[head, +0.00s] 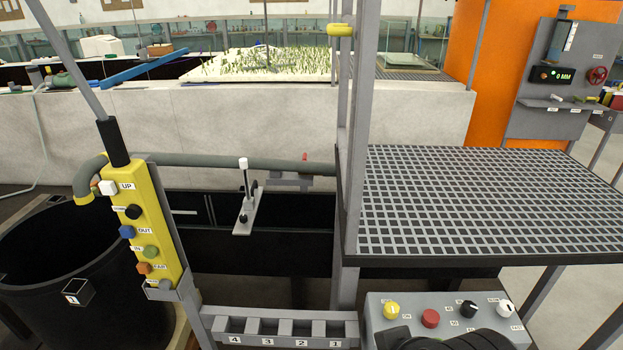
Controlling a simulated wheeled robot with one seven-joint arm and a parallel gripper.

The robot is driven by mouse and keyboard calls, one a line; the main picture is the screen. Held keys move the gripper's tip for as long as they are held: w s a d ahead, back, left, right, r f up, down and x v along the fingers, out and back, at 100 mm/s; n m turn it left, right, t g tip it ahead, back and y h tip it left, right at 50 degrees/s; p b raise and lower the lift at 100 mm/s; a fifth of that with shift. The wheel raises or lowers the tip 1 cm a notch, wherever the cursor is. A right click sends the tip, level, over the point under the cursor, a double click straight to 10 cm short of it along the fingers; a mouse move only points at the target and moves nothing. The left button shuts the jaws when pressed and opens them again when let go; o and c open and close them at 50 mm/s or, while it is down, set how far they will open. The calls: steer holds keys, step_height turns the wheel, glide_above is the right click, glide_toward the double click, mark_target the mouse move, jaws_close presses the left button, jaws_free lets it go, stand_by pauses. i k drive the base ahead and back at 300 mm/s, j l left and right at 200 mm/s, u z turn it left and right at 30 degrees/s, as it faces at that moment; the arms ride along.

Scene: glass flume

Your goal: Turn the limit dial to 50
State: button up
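A grey control box (376,300) stands at the bottom right. On it are a yellow knob with a light mark (391,310), a red button (430,318), a black knob (468,309) and a white knob (505,307). Their small labels are too blurred to read, so I cannot tell which control, if any, is the limit dial or where it is set. A dark rounded shape, perhaps part of my arm, covers the front of the box. No gripper fingers show.
A yellow pendant (160,225) with several coloured buttons hangs at the left above a black bin (40,275). A numbered rack (280,328) is at the bottom centre. A grating platform (490,200) lies behind the box. A display (551,75) reading 0 MM and a red handwheel (597,75) are far right.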

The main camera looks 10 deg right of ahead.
mark_target(469, 310)
steer(key=z, duration=1.3)
